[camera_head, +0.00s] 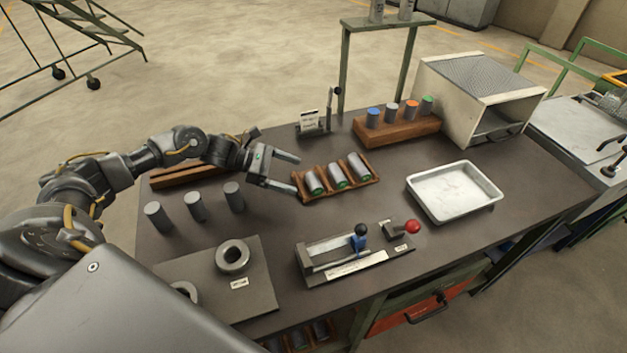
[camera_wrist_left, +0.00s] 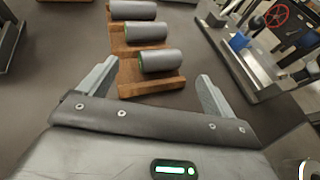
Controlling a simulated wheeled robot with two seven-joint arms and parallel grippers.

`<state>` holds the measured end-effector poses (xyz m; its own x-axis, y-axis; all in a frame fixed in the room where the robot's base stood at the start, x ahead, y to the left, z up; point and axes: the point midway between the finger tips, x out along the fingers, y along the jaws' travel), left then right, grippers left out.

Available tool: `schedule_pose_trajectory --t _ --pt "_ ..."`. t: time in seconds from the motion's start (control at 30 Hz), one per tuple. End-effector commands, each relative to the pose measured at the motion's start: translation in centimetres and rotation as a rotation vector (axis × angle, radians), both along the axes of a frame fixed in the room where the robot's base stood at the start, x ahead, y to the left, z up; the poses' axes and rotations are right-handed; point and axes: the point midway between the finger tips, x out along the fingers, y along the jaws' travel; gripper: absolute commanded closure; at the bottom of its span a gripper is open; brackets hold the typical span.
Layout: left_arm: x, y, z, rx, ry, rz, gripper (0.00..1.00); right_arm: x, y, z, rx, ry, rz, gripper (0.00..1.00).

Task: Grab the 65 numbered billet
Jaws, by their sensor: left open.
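Three grey billets with green ends lie tilted in a wooden rack (camera_head: 336,193) in the middle of the table; the nearest to my gripper is the left billet (camera_head: 313,183). The wrist view shows the same row, with the closest billet (camera_wrist_left: 162,61) ahead between the fingers. My left gripper (camera_head: 298,174) is open and empty, just left of the rack. Three plain grey billets (camera_head: 195,206) stand upright at the left. Several billets with coloured tops stand in a wooden block (camera_head: 397,131) at the back. No number is readable on any billet. My right gripper does not show.
A white tray (camera_head: 455,191) and an open-fronted metal furnace box (camera_head: 479,98) are on the right. A lever fixture (camera_head: 347,257) and a red knob (camera_head: 411,227) stand in front. A plate with rings (camera_head: 233,258) lies at front left.

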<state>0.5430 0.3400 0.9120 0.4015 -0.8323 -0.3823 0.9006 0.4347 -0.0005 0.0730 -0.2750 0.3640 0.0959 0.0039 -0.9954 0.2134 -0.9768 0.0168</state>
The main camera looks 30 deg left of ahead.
Motion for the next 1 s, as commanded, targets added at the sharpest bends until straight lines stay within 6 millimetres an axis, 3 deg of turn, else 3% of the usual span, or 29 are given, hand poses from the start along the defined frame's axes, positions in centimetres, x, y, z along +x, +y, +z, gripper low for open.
schedule_pose_trajectory --t 0.17,0.5,0.8,1.0 --pt "0.2 -0.5 -0.1 -0.001 0.001 -0.001 0.09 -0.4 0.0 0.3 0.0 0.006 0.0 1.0" --pt "2.1 -4.5 -1.9 0.0 0.001 0.0 0.09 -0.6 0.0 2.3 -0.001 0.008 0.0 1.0" --pt "2.3 -4.9 -2.3 0.002 0.001 0.0 0.09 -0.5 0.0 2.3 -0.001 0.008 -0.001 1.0" --pt "2.3 -4.9 -2.3 0.002 0.001 0.0 0.33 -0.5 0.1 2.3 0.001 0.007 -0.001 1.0"
